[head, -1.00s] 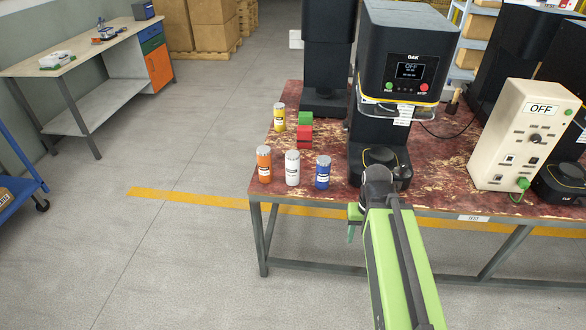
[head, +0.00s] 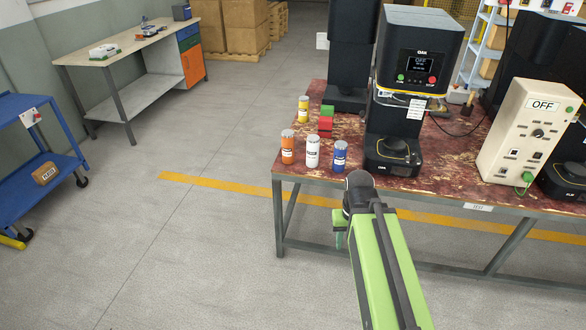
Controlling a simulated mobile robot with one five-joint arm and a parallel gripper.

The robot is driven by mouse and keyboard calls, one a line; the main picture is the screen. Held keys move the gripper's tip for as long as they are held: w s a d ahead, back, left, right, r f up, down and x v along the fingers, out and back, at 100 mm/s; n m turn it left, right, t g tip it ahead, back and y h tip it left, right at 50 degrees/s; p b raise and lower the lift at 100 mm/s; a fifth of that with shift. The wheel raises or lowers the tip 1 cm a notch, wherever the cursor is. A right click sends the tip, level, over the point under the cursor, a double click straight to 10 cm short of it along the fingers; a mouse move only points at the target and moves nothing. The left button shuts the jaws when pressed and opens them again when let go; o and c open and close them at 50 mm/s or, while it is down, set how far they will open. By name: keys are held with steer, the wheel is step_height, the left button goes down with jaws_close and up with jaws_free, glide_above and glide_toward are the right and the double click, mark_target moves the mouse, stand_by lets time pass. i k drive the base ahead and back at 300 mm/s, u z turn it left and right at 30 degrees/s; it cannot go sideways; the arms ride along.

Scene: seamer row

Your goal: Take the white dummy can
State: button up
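The white dummy can (head: 312,152) stands upright at the front left of the red worn table (head: 440,187). An orange can (head: 288,147) stands just left of it and a blue can (head: 340,156) just right of it. My green arm reaches up from the bottom right, in front of the table's front edge. My gripper (head: 339,232) shows only in part, as a small green piece left of the arm's dark joint, below and apart from the cans. Its fingers are too hidden to tell their state.
A yellow can (head: 303,109) and red and green blocks (head: 325,125) stand behind. A beige control box (head: 525,132) stands further right. A blue cart (head: 40,150) is at the left. Floor left of the table is clear.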

mark_target(313, 148)
steer(key=u, duration=0.1)
steer(key=k, duration=0.8)
steer(key=u, duration=1.25)
steer(key=i, duration=1.9)
steer(key=z, duration=0.65)
steer(key=i, duration=0.65)
steer(key=z, duration=0.4)
